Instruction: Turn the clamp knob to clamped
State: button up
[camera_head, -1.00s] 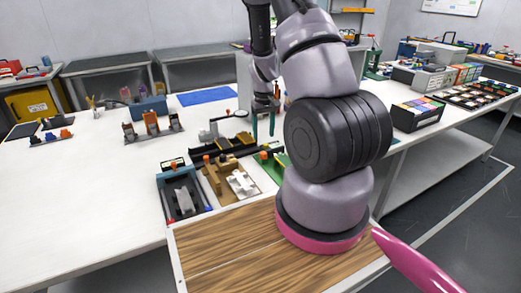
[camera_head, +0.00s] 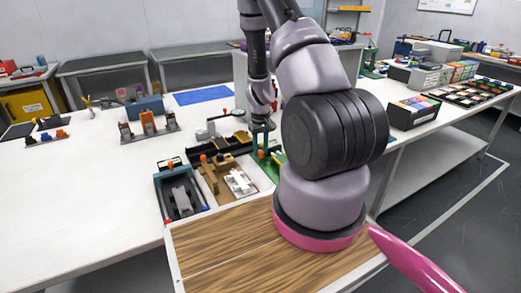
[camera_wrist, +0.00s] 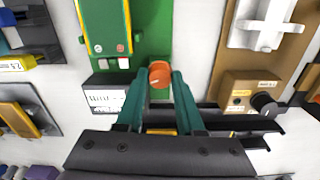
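An orange knob (camera_wrist: 160,73) with a pale line mark sits at the edge of a green fixture (camera_wrist: 152,30) in the wrist view. My gripper (camera_wrist: 160,82) has two teal fingers, open, pointing at the knob with one on each side. I cannot tell whether the fingers touch it. In the head view my gripper (camera_head: 262,142) is low over the green fixture (camera_head: 268,166), and the orange knob (camera_head: 261,154) shows just below it. A white label (camera_wrist: 105,103) with unreadable print stands left of the knob.
A tan fixture (camera_wrist: 262,85) with a black knob (camera_wrist: 264,104) is on the right in the wrist view. A dark fixture with a blue frame (camera_head: 181,192) stands left of it in the head view. A black tray (camera_head: 212,148) lies behind.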

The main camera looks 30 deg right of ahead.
aim_at(260, 151)
grip_shut()
jog(key=shift+m, duration=1.5)
jog(key=o, duration=1)
grip_release()
notch_tip(260, 151, up, 11)
jog(key=shift+f, duration=0.1)
